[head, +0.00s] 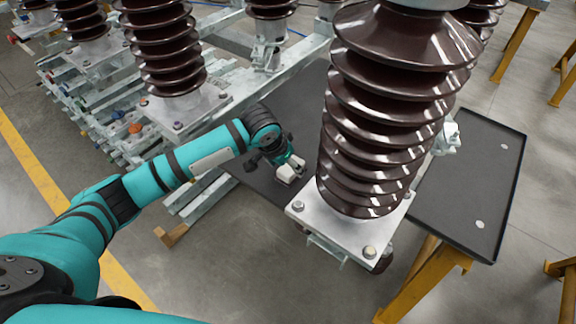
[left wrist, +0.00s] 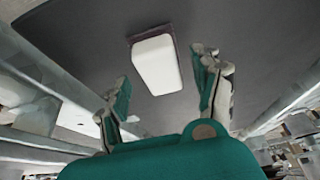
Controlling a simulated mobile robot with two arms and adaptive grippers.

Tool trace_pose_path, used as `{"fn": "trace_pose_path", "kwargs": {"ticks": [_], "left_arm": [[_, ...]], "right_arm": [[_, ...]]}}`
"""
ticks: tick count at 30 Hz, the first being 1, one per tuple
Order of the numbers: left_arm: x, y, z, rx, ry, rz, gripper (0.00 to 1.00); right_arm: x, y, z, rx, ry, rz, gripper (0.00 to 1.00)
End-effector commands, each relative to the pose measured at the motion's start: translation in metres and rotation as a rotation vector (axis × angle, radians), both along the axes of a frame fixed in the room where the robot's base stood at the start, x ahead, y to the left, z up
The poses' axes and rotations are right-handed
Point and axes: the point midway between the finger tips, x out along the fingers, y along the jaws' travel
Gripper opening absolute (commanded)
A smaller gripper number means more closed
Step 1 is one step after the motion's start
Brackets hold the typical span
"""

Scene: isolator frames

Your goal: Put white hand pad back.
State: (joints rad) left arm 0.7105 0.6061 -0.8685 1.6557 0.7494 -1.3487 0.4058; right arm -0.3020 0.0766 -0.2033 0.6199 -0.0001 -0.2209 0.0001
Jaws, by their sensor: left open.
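The white hand pad (left wrist: 155,65) lies on a dark grey surface in the left wrist view. It is a white rounded block with a dark brown edge showing behind it. My left gripper (left wrist: 165,85) is open, with its green, grey-tipped fingers to the left and right of the pad. The pad looks a little beyond the fingertips, and I see no contact. In the head view my left gripper (head: 288,170) points down over the dark table top, left of the large insulator. A pale shape there cannot be told clearly as pad or fingertip. My right gripper is out of view.
A large brown ribbed insulator (head: 395,110) on a metal base plate (head: 335,235) stands close to the right of my left gripper. The dark table (head: 470,180) has a raised rim and yellow legs (head: 425,280). More insulators (head: 165,50) on metal frames stand at the left.

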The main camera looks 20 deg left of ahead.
Motion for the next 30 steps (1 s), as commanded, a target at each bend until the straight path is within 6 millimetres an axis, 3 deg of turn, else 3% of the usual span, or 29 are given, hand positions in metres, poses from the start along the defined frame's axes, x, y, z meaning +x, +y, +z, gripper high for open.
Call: {"fn": "trace_pose_path", "kwargs": {"ticks": [6, 13, 19, 30], "left_arm": [[-0.017, 0.007, 0.047, 0.001, -0.005, -0.001, 0.66], [-0.032, 0.012, 0.084, 0.000, -0.002, -0.001, 0.66], [-0.037, 0.014, 0.096, -0.001, -0.001, 0.001, 0.66], [-0.038, 0.014, 0.097, -0.001, -0.001, 0.001, 0.66]], "right_arm": [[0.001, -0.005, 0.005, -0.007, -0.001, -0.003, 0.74], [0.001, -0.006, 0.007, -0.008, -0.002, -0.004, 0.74], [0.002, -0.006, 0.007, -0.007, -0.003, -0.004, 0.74], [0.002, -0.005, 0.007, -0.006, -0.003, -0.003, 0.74]]}}
